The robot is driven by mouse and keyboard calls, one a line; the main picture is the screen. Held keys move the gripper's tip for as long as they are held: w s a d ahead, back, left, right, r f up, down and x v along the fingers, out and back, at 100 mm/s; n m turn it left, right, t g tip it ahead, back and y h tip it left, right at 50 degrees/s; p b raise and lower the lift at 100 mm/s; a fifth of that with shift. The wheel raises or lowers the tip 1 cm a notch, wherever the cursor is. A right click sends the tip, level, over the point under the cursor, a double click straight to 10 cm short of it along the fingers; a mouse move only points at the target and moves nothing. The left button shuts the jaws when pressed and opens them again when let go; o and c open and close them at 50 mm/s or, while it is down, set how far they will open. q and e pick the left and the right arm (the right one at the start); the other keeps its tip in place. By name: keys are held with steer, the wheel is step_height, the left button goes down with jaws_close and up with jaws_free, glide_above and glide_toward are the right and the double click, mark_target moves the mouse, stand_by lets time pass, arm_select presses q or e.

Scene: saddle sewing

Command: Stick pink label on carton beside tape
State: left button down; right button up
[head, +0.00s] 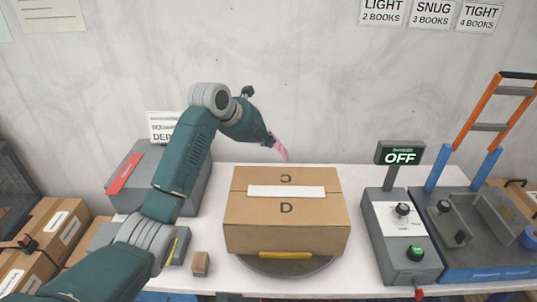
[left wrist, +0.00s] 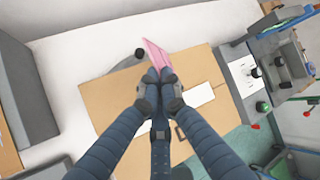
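The carton (head: 286,232) sits on a round turntable (head: 284,266) in the middle of the table, with a white tape strip (head: 286,191) across its top and letters on either side of it. My left gripper (head: 270,142) is above and behind the carton's far edge, shut on a pink label (head: 281,150) that hangs tilted from its tips. In the left wrist view the pink label (left wrist: 157,58) projects beyond the fingertips, over the carton (left wrist: 110,98); the fingers hide part of the tape (left wrist: 200,97). My right gripper is not in view.
A control box (head: 403,235) with a green button and an OFF display (head: 399,153) stands right of the carton. A blue-based fixture (head: 485,240) is further right. A grey box (head: 140,178) stands at left, and a small brown block (head: 200,263) lies at front left.

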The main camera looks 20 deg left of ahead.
arm_select(q)
steer(key=shift+s+a+f+b, duration=0.1)
steer(key=shift+f+b, duration=0.65)
steer(key=shift+f, duration=0.95)
steer(key=shift+s+a+f+b, duration=0.1)
steer(key=shift+f+b, duration=0.6)
steer(key=shift+f, duration=1)
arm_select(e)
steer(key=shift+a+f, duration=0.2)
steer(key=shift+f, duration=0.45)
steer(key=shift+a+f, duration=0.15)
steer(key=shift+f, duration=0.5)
arm_select(q)
steer(key=c, duration=1.9)
jaws_free()
steer(key=o, duration=0.5)
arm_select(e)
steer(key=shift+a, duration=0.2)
